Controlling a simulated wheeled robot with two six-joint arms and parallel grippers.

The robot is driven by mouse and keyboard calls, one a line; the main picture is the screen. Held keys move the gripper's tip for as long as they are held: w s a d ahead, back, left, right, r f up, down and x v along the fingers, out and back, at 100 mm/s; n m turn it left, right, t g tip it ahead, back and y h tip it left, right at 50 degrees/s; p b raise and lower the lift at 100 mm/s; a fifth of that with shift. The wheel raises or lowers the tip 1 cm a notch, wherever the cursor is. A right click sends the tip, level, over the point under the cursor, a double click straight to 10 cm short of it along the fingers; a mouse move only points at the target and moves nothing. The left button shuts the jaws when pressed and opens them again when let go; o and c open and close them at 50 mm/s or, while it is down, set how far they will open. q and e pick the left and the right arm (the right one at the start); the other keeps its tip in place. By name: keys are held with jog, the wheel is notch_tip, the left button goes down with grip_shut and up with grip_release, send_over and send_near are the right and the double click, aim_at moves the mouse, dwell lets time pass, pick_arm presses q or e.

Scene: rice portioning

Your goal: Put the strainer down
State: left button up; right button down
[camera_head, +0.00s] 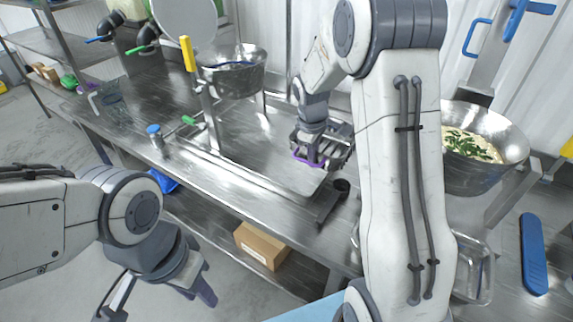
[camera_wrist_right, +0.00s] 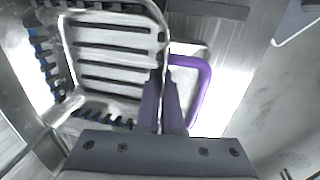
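The strainer (camera_head: 338,147) is a metal basket in the middle of the steel counter. Its slotted floor (camera_wrist_right: 110,72) and wire rim fill the left of the right wrist view. A purple loop handle (camera_wrist_right: 205,85) shows there too. My right gripper (camera_head: 312,140) reaches down over the strainer. In the wrist view its two purple fingers (camera_wrist_right: 163,95) are close together at the strainer's handle side and appear to pinch it; the exact contact is hidden. I cannot tell whether the strainer touches the counter. My left gripper (camera_head: 160,290) is open and empty, low at the front left.
A metal pot (camera_head: 232,72) stands at the back. A large pan (camera_head: 485,140) with rice and green leaves is at the right. A small black cup (camera_head: 341,186) is near the counter's front edge. The counter (camera_head: 250,150) left of the strainer is clear.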

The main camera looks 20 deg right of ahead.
jog(key=p, duration=0.2)
send_over(288, 179)
jog(key=f, duration=0.5)
jog(key=shift+s+a, duration=0.15)
jog(key=shift+a, duration=0.15)
notch_tip(288, 179, down, 3)
jog(key=shift+f+p, duration=0.1)
jog(key=shift+p, duration=0.5)
jog(key=shift+f, duration=0.35)
jog(key=shift+f, duration=0.15)
jog(key=c, duration=1.1)
grip_release()
